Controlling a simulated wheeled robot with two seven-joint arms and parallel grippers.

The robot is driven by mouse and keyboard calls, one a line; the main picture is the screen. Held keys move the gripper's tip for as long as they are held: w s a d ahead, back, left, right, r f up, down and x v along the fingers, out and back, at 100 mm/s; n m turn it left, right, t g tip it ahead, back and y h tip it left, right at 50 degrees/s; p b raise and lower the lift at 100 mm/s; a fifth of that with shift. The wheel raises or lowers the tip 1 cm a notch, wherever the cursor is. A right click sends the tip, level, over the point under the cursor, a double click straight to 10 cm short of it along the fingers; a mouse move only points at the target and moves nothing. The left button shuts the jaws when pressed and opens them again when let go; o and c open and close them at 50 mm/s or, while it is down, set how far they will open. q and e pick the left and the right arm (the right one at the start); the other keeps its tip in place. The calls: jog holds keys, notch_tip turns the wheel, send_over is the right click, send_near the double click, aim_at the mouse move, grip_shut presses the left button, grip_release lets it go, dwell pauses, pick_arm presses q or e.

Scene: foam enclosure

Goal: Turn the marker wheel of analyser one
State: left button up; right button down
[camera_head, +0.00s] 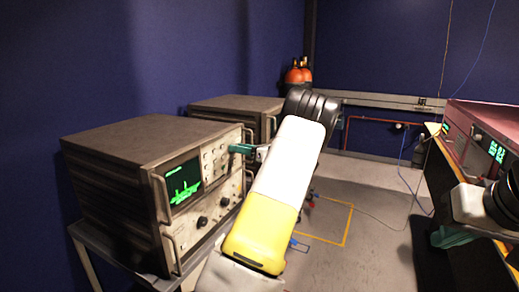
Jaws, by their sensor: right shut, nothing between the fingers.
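The nearer analyser (120,137) is a brown-grey box with a lit green trace screen (183,183), small buttons and black knobs (202,221) on its front. I cannot tell which control is the marker wheel. My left gripper (236,149) has teal fingers pointing left at the upper right of this front panel. Whether they touch it, and whether they are open or shut, I cannot tell. My own white and yellow arm hides the space to the right of the panel. My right gripper (455,237) is at the right, shut and empty, partly hidden by its arm.
A second similar analyser (225,103) stands behind the first. Metal handles (166,200) stick out from the nearer panel's sides. A pink instrument (485,125) with green digits stands on a bench at the right. Grey floor with a yellow outline (347,228) lies between.

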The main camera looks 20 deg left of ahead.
pick_arm(q)
grip_shut()
jog(key=shift+n, duration=0.3)
jog(key=n, duration=1.7)
jog(key=shift+s+f, duration=0.2)
jog(key=o, duration=1.1)
grip_release()
